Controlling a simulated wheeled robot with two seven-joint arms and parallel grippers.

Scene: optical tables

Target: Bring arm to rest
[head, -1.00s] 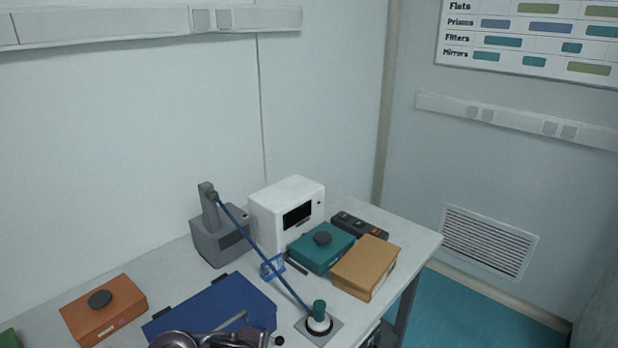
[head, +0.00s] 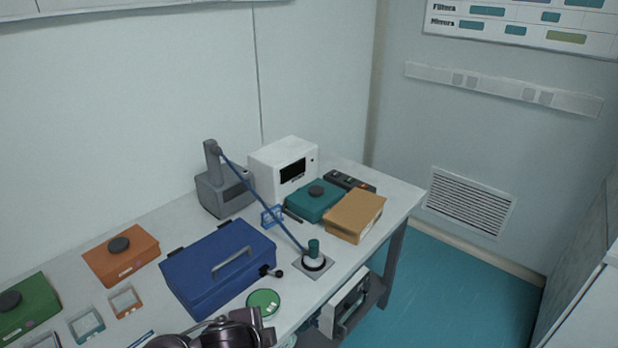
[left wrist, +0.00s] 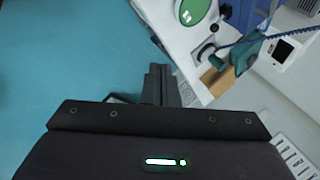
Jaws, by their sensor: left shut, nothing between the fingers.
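My left gripper (left wrist: 160,85) shows in the left wrist view with its two dark fingers together and nothing between them. It is beside the table's edge, with the teal floor behind it. In the head view part of my arm shows at the bottom, in front of the table (head: 340,280); the fingers cannot be made out there. My right gripper is in neither view.
On the table stand a blue case (head: 215,270), a green disc (head: 263,303), a green-topped tool (head: 313,250) corded to a grey stand (head: 222,190), a tan box (head: 355,215) and a white instrument (head: 283,168). The floor (head: 440,290) to the right is clear.

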